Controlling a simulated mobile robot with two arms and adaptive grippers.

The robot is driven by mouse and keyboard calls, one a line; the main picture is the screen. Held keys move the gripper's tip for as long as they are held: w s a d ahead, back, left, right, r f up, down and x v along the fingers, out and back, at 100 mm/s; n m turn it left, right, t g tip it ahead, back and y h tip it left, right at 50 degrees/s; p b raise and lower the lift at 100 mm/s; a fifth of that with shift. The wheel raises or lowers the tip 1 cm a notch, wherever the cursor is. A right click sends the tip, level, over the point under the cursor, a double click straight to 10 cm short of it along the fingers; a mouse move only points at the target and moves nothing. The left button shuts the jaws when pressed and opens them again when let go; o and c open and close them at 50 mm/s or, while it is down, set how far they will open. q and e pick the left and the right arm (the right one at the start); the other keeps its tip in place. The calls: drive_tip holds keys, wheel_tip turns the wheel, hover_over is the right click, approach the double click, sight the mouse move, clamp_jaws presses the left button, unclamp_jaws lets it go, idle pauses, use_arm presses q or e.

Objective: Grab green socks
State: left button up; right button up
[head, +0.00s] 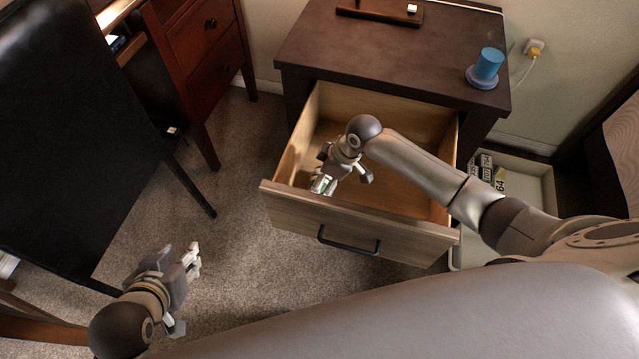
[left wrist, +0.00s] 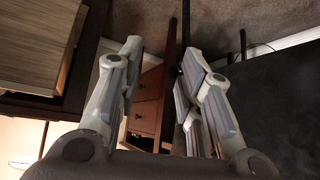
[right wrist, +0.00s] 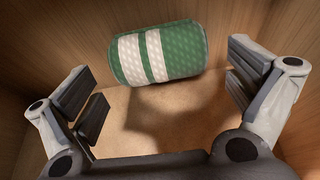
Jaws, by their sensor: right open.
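The green socks (right wrist: 182,51) are a rolled bundle with two white stripes, lying in the open wooden drawer. They show in the right wrist view, and a small part shows in the head view (head: 322,186). My right gripper (head: 343,177) is inside the drawer, open, with its fingers spread wide. In the right wrist view, the socks lie ahead between and beyond the fingertips, apart from them. My left gripper (head: 187,264) is open and empty, above the carpet at the lower left of the head view.
The drawer front (head: 360,228) and side walls surround my right gripper. A dark nightstand top (head: 390,45) holds a blue cup (head: 488,64). A black chair (head: 75,130) stands at left, and a pale bin (head: 525,185) at right. Carpet lies open between chair and drawer.

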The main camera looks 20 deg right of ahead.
drive_tip(key=shift+x, duration=0.9)
use_arm(q)
drive_tip(key=w+r+t, duration=0.1)
drive_tip(key=w+d+r+t, duration=0.1)
drive_tip(key=w, duration=0.1)
drive_tip(key=shift+w+d+r+h, duration=0.1)
drive_tip(key=shift+r+h, duration=0.05)
drive_tip(key=shift+h, duration=0.15)
use_arm(e)
drive_tip(key=c, duration=1.1)
drive_tip(key=shift+r, duration=0.15)
